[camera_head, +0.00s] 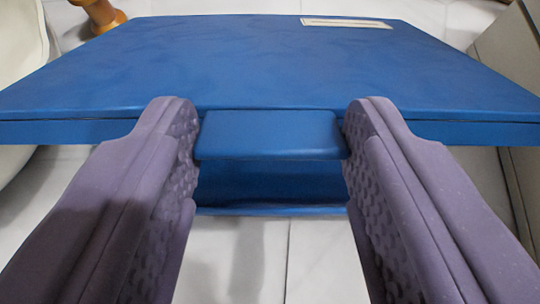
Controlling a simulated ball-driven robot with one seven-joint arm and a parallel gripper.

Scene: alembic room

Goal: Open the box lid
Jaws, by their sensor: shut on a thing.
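A blue box is in front of me, its flat lid (250,65) filling the upper middle of the head camera view. A blue tab (270,135) sticks out from the lid's front edge toward me. My gripper (270,130) has its two purple padded fingers on the left and right sides of this tab, shut on it. Below the tab, a dark blue front part of the box (270,183) shows between the fingers. The lid looks flat from here; whether it is raised off the box is hard to tell. The fingers hide parts of the box front.
A white tiled floor (320,260) lies below and around the box. A pale label (346,23) is on the lid's far right. A wooden, knob-like object (101,15) stands at the far left. A white curved thing (22,50) is at left, a grey-beige panel (510,55) at right.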

